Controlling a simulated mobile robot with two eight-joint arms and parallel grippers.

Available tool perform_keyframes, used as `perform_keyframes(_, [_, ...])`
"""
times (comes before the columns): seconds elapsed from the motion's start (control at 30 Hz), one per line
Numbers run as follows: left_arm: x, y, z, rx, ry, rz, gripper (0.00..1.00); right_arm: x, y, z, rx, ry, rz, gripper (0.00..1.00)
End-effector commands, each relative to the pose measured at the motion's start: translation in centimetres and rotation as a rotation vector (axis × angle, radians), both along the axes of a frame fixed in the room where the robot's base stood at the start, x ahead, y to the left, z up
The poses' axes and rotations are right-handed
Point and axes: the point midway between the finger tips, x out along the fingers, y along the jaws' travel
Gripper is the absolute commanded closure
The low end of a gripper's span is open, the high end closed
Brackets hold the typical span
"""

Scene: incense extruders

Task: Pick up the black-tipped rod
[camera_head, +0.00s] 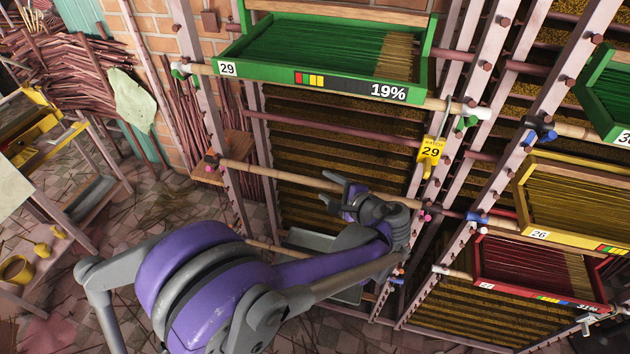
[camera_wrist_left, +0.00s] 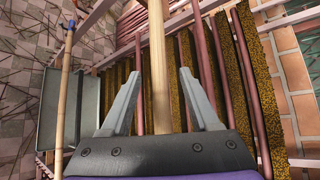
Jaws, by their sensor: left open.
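My left gripper (camera_head: 331,190) is open and empty, beside a pale wooden rod (camera_head: 275,175) that lies across the rack with pinkish ends. In the left wrist view, this rod (camera_wrist_left: 157,60) runs between the two spread fingers (camera_wrist_left: 160,72) without being gripped. No black tip shows on its visible length. At the right, another wooden rod (camera_head: 572,130) under a green tray has a dark black-and-blue fitting (camera_head: 541,128) at its left end. I cannot tell whether that is a black tip or a clamp. My right gripper is not in view.
A green tray (camera_head: 222,87) marked 29 rests above on an upper rod. A yellow tag (camera_head: 430,150) hangs to the right. A yellow tray (camera_head: 565,238) and a red tray (camera_head: 540,291) stand at the right. A blue-tipped rod (camera_wrist_left: 61,80) runs left of my fingers.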

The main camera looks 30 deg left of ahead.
Motion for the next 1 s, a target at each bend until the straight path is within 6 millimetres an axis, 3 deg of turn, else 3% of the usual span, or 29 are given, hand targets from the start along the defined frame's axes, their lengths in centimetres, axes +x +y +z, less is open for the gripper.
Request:
perform_keyframes(0.17, [0.00,-0.01,-0.05,-0.001,0.000,-0.001,0.38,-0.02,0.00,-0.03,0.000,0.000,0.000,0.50])
perform_keyframes(0.5, [-0.01,-0.03,-0.02,-0.001,0.000,-0.001,0.98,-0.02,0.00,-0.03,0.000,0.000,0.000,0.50])
perform_keyframes(0.53, [-0.01,-0.03,-0.02,-0.001,0.000,-0.001,1.00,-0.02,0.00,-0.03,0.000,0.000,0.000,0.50])
perform_keyframes(1.0, [-0.01,-0.03,-0.02,-0.001,0.000,-0.001,1.00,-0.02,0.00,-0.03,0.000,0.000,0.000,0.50])
